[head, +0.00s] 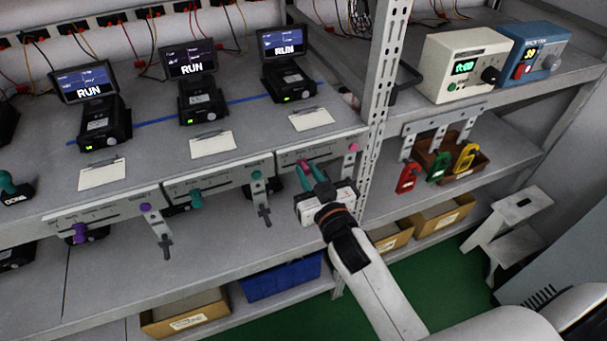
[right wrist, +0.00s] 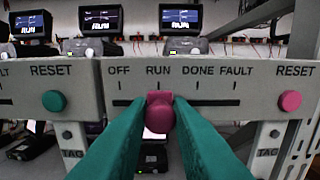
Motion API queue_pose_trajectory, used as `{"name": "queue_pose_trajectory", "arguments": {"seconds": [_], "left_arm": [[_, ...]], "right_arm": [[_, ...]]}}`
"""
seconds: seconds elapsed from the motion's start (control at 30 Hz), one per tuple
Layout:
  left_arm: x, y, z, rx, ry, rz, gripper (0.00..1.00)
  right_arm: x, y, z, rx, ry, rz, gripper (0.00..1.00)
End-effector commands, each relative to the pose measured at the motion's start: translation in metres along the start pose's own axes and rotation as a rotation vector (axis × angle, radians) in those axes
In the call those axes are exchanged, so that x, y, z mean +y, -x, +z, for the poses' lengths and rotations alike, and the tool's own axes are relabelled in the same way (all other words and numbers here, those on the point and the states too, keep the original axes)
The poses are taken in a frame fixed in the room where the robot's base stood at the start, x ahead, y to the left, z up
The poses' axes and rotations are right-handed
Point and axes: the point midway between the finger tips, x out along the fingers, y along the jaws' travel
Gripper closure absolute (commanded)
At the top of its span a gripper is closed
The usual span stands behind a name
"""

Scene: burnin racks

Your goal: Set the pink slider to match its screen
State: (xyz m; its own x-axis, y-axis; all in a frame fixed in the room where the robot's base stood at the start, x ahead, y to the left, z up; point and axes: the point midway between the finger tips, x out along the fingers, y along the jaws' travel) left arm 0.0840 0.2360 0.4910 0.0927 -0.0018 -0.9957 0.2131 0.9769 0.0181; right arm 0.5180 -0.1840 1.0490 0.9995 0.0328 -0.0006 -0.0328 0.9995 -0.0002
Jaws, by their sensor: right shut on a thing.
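The pink slider (right wrist: 160,112) is a knob on a grey panel (right wrist: 200,72) marked OFF, RUN, DONE and FAULT. It stands under the RUN mark. In the head view its panel (head: 345,142) is the rightmost on the shelf front, and the knob (head: 303,164) shows in part behind the fingers. The screen (head: 283,44) above this panel reads RUN. My right gripper (head: 318,178), with teal fingers (right wrist: 160,135), is shut on the pink slider. My left gripper is not in view.
A pink RESET button (right wrist: 289,101) sits right of the slider. Panels with teal (head: 196,198) and purple (head: 80,233) sliders lie to the left. A perforated post (head: 379,90) stands close on the right. Coloured padlocks (head: 408,178) hang beyond it.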

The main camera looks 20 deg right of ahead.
Motion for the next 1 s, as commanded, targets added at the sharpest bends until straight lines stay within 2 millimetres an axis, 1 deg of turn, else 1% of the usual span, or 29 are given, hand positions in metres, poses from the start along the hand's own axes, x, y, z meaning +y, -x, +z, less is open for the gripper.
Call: {"name": "queue_pose_trajectory", "arguments": {"seconds": [0.03, 0.07, 0.1, 0.17, 0.2, 0.47, 0.57, 0.67, 0.9, 1.0], "left_arm": [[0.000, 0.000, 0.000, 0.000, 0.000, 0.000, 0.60], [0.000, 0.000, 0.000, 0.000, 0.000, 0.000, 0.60], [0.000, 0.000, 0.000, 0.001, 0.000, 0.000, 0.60], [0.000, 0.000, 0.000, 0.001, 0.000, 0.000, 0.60], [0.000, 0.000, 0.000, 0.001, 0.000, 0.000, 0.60], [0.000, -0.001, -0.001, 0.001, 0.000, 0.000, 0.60], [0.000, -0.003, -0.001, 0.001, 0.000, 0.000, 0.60], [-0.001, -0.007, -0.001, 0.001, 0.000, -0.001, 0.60], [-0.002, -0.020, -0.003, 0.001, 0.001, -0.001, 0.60], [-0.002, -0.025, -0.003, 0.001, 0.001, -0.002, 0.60]], "right_arm": [[0.000, 0.000, 0.000, -0.001, -0.001, 0.000, 1.00], [0.000, 0.000, 0.000, -0.001, -0.001, 0.001, 0.79], [0.001, 0.000, 0.000, -0.001, -0.001, 0.001, 0.73], [0.001, 0.000, 0.000, -0.001, -0.001, 0.001, 0.63], [0.001, 0.000, 0.000, -0.001, -0.001, 0.001, 0.60], [0.001, 0.001, 0.000, -0.001, -0.001, 0.001, 0.60], [0.001, 0.007, -0.002, 0.000, -0.001, 0.001, 0.60], [0.001, 0.021, -0.003, 0.001, -0.002, 0.001, 0.60], [0.000, 0.071, -0.004, 0.003, -0.003, 0.001, 0.60], [0.000, 0.090, -0.004, 0.002, -0.003, 0.001, 0.60]]}}
